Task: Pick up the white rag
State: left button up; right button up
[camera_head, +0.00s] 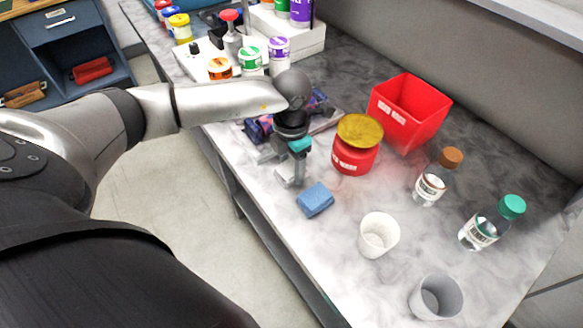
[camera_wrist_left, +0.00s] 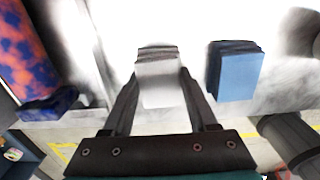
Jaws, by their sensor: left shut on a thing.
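My left gripper (camera_head: 291,173) is low over the near-left edge of the marbled table. In the left wrist view its two fingers (camera_wrist_left: 158,85) are shut on the white rag (camera_wrist_left: 160,68), which shows as a folded pale block with layered edges between them. I cannot tell whether the rag still touches the table. My right gripper is not in view.
A folded blue rag (camera_head: 315,200) lies just right of the gripper. A red tub with a yellow lid (camera_head: 354,158), a red bin (camera_head: 410,108), two bottles and two cups (camera_head: 379,236) stand to the right.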

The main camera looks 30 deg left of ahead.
aim_at(292, 167)
pick_arm(q)
notch_tip(292, 167, up, 20)
jog(key=p, duration=0.1)
dwell(0.4)
